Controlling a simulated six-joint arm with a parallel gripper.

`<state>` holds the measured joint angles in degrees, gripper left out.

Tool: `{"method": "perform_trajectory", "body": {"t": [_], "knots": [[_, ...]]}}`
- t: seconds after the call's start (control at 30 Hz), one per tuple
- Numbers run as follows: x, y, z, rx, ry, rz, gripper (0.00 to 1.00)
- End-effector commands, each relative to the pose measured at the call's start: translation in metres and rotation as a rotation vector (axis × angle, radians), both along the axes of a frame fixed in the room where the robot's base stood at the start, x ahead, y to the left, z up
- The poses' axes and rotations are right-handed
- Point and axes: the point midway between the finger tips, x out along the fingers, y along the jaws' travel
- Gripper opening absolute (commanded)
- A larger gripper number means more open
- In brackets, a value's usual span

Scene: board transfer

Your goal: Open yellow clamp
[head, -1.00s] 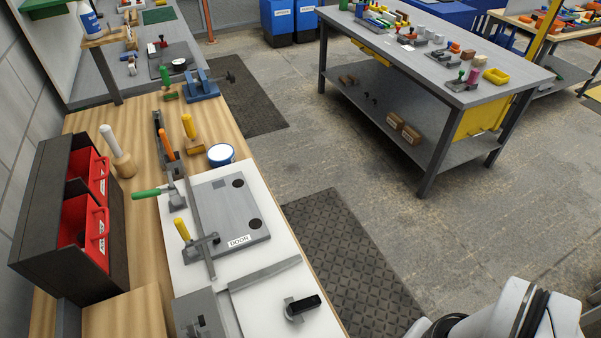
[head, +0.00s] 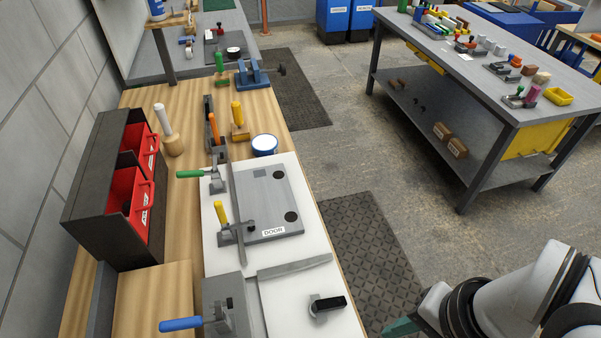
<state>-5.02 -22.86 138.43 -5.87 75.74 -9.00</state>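The yellow clamp (head: 221,212) is a toggle clamp with a yellow handle on a grey metal base, on the white surface left of the board. Its handle points up and leans slightly left. Its metal arm reaches right toward the lower left corner of the grey board (head: 268,196), labelled DOOR; I cannot tell whether the tip presses on it. Parts of my white and black arm show at the lower right, well away from the clamp. My gripper cannot be made out; a small teal piece by the arm at the bottom edge is unclear.
A green-handled clamp (head: 194,174) lies above the yellow one and a blue-handled clamp (head: 184,324) below it. A black-handled piece (head: 327,304) sits at the lower right. A dark rack (head: 97,188) with red bins (head: 133,206) stands left. A blue-rimmed tin (head: 264,145) stands behind.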

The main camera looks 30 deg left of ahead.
Motion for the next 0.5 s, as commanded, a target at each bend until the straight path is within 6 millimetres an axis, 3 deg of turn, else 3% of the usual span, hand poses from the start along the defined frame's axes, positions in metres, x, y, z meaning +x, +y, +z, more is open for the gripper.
{"method": "perform_trajectory", "body": {"t": [0.03, 0.13, 0.2, 0.3, 0.4, 0.5], "knots": [[0.033, 0.033, 0.007, 0.058, -0.039, 0.165, 0.17], [0.097, 0.121, 0.013, 0.194, -0.168, 0.524, 0.0], [0.125, 0.184, 0.008, 0.273, -0.258, 0.73, 0.0], [0.144, 0.255, -0.005, 0.352, -0.361, 0.932, 0.0], [0.149, 0.29, -0.013, 0.392, -0.418, 1.026, 0.0], [0.15, 0.302, -0.019, 0.4, -0.433, 1.048, 0.0]]}}
